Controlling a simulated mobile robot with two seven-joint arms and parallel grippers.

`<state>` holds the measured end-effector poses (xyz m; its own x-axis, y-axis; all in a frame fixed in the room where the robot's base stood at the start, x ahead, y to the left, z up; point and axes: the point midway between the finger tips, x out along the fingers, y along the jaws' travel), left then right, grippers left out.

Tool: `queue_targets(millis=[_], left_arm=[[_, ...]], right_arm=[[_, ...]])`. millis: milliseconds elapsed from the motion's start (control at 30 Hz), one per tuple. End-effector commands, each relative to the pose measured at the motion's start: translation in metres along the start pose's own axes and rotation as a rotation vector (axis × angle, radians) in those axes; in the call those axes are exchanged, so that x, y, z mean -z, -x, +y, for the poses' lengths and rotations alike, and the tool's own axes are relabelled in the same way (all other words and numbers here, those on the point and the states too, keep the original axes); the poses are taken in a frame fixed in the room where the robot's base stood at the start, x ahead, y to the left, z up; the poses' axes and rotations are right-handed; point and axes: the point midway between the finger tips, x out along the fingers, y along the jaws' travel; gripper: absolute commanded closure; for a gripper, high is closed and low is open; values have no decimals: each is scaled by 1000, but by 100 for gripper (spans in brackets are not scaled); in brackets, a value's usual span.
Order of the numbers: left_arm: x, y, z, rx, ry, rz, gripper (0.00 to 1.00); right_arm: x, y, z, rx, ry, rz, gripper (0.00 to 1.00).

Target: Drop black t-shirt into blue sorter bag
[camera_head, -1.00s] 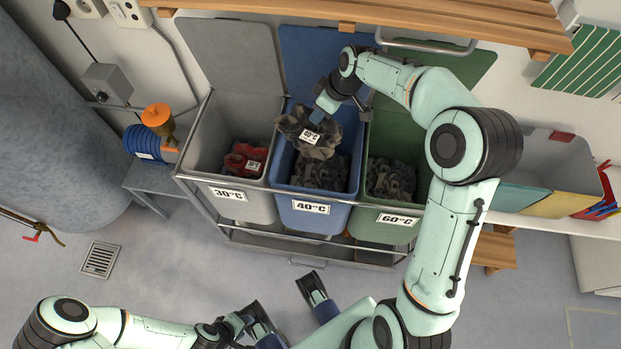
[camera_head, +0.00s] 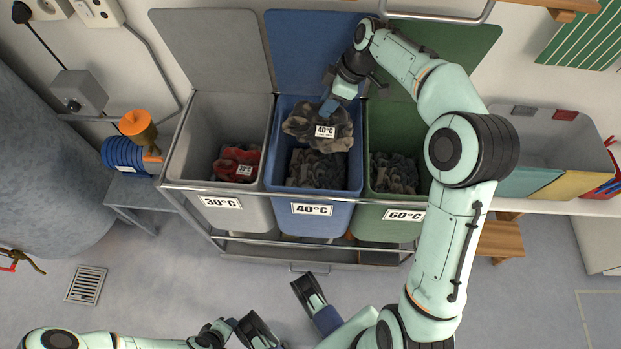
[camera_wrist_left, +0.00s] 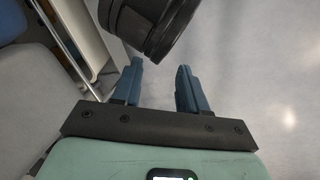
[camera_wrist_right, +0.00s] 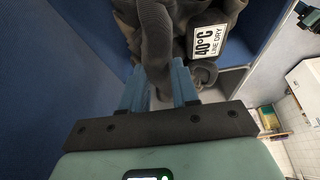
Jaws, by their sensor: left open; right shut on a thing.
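A dark grey-black t-shirt (camera_head: 304,128) with a white "40°C" tag hangs crumpled from my right gripper (camera_head: 330,105). It is over the back part of the blue sorter bag (camera_head: 340,222), within its opening. In the right wrist view, my fingers (camera_wrist_right: 160,72) are shut on the cloth (camera_wrist_right: 155,35), and the tag also reads "LINE DRY". More dark cloth (camera_head: 317,172) lies inside the blue bag below it. I cannot tell whether the held shirt touches that cloth. My left gripper (camera_wrist_left: 158,75) is open and empty, low and away from the bags.
A grey "30°C" bag (camera_head: 190,150) with red cloth stands left of the blue one. A green "60°C" bag (camera_head: 385,228) with dark cloth stands right. Their raised lids stand behind. A metal rail (camera_head: 235,190) runs across the front. The floor (camera_head: 170,275) in front is mostly clear.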

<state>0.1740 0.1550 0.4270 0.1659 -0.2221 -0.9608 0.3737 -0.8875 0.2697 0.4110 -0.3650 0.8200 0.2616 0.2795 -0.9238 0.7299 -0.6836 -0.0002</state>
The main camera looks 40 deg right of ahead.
Motion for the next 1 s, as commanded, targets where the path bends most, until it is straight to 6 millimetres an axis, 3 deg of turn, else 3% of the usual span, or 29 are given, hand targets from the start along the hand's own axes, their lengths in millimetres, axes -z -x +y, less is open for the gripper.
queue_targets(millis=[100,400,800,833,900,1000], left_arm=[[15,-13,-5,3,4,42,57],[41,-28,-10,8,9,116,57],[46,-29,-11,8,9,130,57],[46,-29,-11,8,9,130,57],[45,-29,-11,8,9,130,57],[45,-29,-11,8,9,129,57]], right_arm=[[-5,-12,0,0,-1,-1,100],[-11,-26,0,-2,-1,0,100],[-11,-27,0,-2,0,1,100],[-11,-27,0,-2,0,1,67],[-11,-27,0,-2,0,1,45],[-11,-27,0,-2,0,0,41]])
